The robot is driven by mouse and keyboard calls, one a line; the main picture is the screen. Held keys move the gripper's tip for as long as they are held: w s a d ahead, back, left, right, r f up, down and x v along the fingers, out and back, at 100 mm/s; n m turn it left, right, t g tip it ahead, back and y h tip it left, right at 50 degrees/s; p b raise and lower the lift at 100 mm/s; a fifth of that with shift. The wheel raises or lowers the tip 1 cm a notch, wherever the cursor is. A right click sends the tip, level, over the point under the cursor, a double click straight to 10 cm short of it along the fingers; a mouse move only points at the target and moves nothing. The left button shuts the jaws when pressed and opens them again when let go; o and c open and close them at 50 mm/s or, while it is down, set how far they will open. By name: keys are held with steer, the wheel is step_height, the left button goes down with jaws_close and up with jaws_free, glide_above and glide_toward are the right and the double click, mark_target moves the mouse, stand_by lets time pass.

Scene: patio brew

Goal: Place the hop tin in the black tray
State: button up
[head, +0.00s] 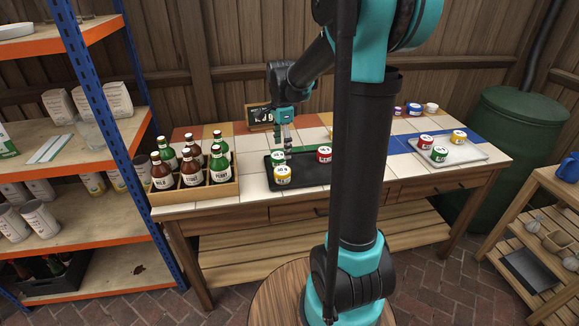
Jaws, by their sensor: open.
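The black tray (306,176) lies on the tiled table, left of my column. A green-lidded tin (277,157) and a yellow-lidded tin (282,175) stand at its left side; a red-lidded tin (323,154) stands toward its right. My gripper (287,145) is open, points down over the tray's back left, close to the green tin; I see no tin between its fingers. A pale tray (470,153) at the right holds a red tin (426,140), a green tin (439,154) and a yellow tin (459,136). Labels are too small to tell which is the hop tin.
A wooden crate (213,193) of bottles stands left of the black tray. A small chalkboard (261,117) stands behind. Small containers (414,109) sit at the back right. Shelving (75,110) is at the left, a green barrel (515,135) at the right. Tiles between the trays are partly hidden by my column.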

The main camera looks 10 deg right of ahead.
steer(key=s+d+f+n+t, duration=0.2)
steer(key=s+f+n, duration=0.2)
steer(key=s+n, duration=0.4)
steer(key=s+d+f+n+t, duration=0.2)
steer(key=s+f+n, duration=0.3)
steer(key=s, duration=0.8)
steer(key=n, duration=0.3)
steer(key=shift+s, duration=0.3)
